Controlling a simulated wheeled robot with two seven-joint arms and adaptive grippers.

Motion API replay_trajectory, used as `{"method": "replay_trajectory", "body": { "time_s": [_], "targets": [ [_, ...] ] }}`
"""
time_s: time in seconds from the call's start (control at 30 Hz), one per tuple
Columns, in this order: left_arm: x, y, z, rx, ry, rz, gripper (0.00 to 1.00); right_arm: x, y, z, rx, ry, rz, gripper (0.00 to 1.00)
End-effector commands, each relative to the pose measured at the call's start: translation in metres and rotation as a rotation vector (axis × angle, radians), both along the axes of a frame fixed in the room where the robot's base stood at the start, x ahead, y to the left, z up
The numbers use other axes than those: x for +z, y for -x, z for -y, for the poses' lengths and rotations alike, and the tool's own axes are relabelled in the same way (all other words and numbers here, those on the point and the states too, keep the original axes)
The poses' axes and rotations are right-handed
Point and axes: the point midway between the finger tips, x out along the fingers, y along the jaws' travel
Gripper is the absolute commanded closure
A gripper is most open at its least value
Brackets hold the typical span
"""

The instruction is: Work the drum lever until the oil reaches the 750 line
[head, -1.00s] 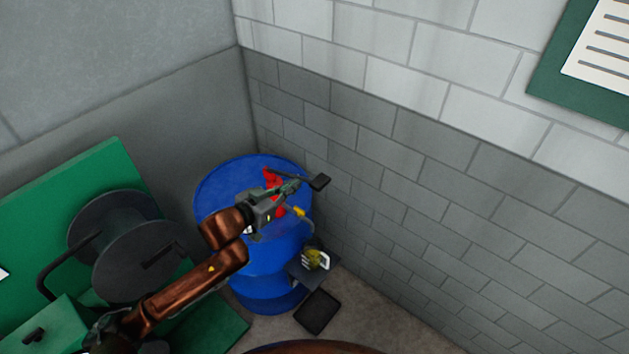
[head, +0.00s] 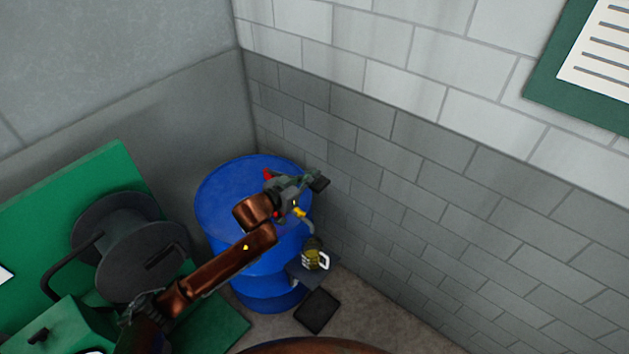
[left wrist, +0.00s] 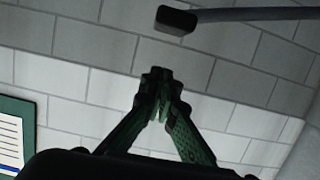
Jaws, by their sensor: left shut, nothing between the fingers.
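A blue drum (head: 215,198) stands in the corner with a red pump partly hidden behind my left gripper. The pump lever's dark end grip (head: 320,183) sticks out to the right; in the left wrist view the lever (left wrist: 250,14) crosses the top, above and apart from the fingertips. My left gripper (head: 304,181) is over the drum beside the lever, its fingers shut and empty (left wrist: 161,75). A jug (head: 314,254) with a white handle and yellowish oil stands below the yellow-ended spout (head: 300,212). Its lines are too small to read. My right gripper is out of view.
The jug rests on a small dark shelf (head: 299,275) at the drum's front. A dark mat (head: 317,310) lies on the floor. A black reel (head: 130,245) and green equipment stand at left. Block walls close in behind and right.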

Motion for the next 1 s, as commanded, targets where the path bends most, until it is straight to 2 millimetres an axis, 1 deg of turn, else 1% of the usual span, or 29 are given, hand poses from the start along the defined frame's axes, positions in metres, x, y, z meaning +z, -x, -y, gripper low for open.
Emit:
{"method": "replay_trajectory", "body": {
  "time_s": [0.03, 0.13, 0.3, 0.43, 0.73, 0.8, 0.87, 0.97, 1.0],
  "targets": [
    [0.000, -0.008, 0.007, 0.000, 0.001, 0.000, 1.00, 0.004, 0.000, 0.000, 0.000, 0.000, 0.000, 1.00],
    [-0.019, -0.007, 0.005, 0.001, -0.001, -0.004, 1.00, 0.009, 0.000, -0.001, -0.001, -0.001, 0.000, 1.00],
    [-0.036, -0.006, 0.005, 0.000, 0.000, -0.001, 1.00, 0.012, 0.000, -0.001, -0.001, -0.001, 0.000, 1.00],
    [-0.042, -0.006, 0.005, 0.000, 0.000, 0.000, 1.00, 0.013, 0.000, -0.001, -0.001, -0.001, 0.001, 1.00],
    [-0.043, -0.006, 0.005, 0.000, 0.000, 0.000, 1.00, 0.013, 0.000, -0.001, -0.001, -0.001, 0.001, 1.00],
    [-0.046, -0.005, 0.006, -0.001, -0.006, 0.004, 1.00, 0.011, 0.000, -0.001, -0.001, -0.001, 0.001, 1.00],
    [-0.054, -0.004, 0.009, -0.001, -0.021, 0.016, 1.00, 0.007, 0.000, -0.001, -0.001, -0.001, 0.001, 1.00],
    [-0.079, 0.002, 0.016, -0.001, -0.075, 0.056, 1.00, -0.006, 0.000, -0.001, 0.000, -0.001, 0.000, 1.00],
    [-0.090, 0.005, 0.020, -0.001, -0.104, 0.078, 1.00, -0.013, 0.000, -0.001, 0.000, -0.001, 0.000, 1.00]
  ]
}}
